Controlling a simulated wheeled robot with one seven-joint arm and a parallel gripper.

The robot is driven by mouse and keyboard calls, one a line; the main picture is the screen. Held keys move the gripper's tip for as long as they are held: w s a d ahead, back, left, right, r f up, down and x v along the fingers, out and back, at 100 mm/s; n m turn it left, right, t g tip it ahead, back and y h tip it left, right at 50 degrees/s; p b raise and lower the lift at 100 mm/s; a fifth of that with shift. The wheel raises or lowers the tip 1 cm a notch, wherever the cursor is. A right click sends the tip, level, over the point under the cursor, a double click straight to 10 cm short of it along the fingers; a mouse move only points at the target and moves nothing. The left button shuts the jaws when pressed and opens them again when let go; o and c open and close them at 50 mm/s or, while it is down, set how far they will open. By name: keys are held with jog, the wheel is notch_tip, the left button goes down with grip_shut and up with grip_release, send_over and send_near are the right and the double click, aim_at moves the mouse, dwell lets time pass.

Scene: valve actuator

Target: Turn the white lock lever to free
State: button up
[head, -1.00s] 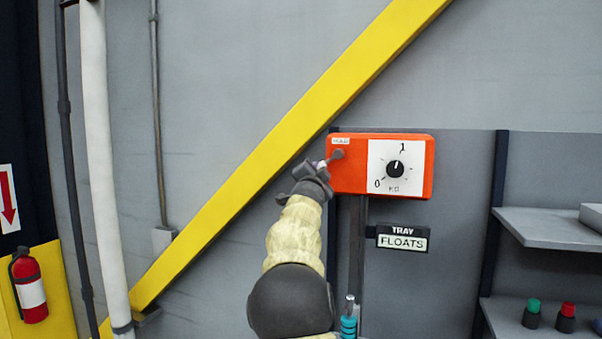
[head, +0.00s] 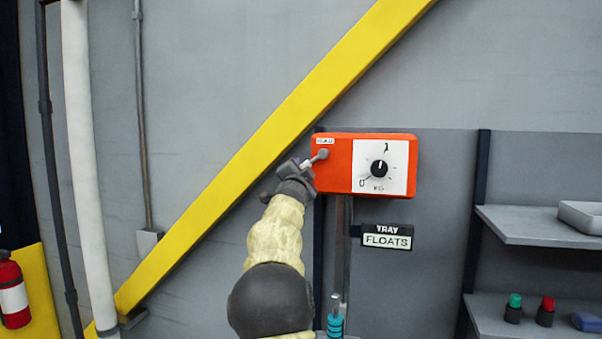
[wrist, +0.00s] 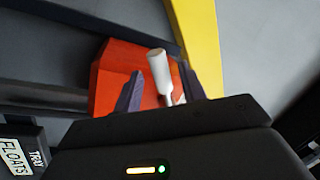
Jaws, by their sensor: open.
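The white lock lever (wrist: 158,68) stands out from the orange box (wrist: 107,75) in the wrist view. In the head view its grey pivot (head: 321,154) is at the upper left of the box (head: 338,178), and the lever slants down and left toward my gripper (head: 303,168). My gripper (wrist: 162,90) is open, with one finger on each side of the lever. I cannot tell whether either finger touches it. The lever's lower end is partly hidden by the gripper body. The small label above the pivot is too small to read.
A white dial plate with a black knob (head: 379,169) fills the box's right side. A "TRAY FLOATS" sign (head: 387,238) hangs below. A yellow diagonal beam (head: 270,140) runs behind my arm. Shelves (head: 545,226) stand at right.

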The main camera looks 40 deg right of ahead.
jog(key=b+v, duration=0.7)
jog(key=v, duration=1)
jog(key=shift+f, duration=0.15)
jog(key=shift+s+a, duration=0.1)
jog(key=shift+a, duration=0.05)
